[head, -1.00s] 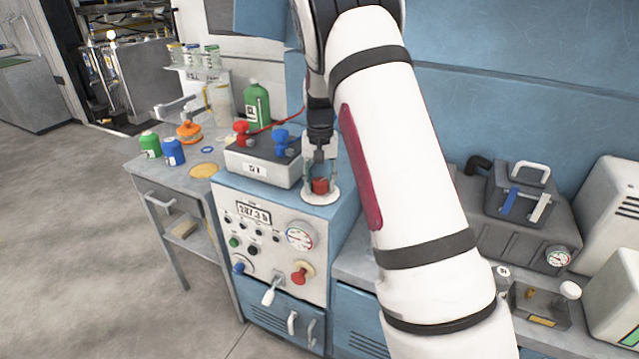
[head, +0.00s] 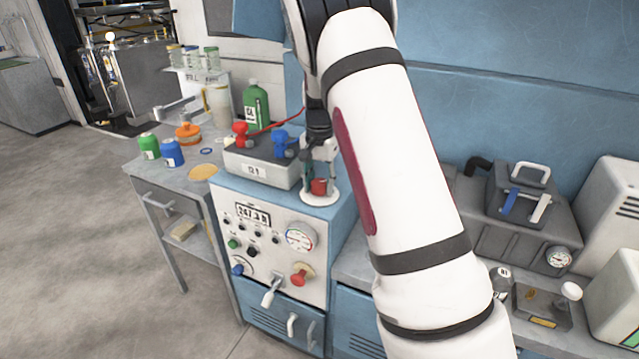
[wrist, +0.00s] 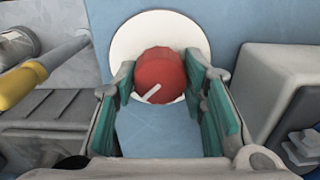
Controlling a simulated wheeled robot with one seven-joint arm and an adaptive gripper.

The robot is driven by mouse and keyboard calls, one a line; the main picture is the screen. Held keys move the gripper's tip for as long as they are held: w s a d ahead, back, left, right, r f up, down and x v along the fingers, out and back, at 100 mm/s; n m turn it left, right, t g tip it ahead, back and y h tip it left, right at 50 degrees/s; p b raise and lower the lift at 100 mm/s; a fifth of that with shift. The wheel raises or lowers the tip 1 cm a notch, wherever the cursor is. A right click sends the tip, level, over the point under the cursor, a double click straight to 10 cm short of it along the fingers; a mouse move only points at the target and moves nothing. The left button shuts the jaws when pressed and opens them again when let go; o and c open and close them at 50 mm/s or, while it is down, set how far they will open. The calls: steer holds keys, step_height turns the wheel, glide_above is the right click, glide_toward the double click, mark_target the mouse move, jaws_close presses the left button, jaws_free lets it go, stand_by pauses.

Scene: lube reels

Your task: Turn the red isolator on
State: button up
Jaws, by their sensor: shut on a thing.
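The red isolator (head: 319,187) is a round red knob on a white disc, on top of the blue cabinet. In the wrist view the red isolator (wrist: 160,74) carries a white pointer mark slanting from lower left to upper right, and the white disc (wrist: 125,42) shows behind it. My gripper (head: 320,178) reaches down over the knob in the head view. In the wrist view my gripper (wrist: 170,100) has its green-padded fingers on either side of the knob, shut on it. The right finger hides part of the knob's edge.
A grey box (head: 255,172) with red and blue knobs stands just left of the isolator. The cabinet front has a gauge (head: 300,236), a red knob (head: 300,274) and a lever (head: 270,291). A yellow-tipped lever (wrist: 30,80) lies left in the wrist view.

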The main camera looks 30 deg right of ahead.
mark_target(319, 182)
steer(key=o, duration=1.2)
steer(key=shift+c, duration=0.2)
steer(key=shift+r, duration=0.1)
step_height(319, 182, up, 12)
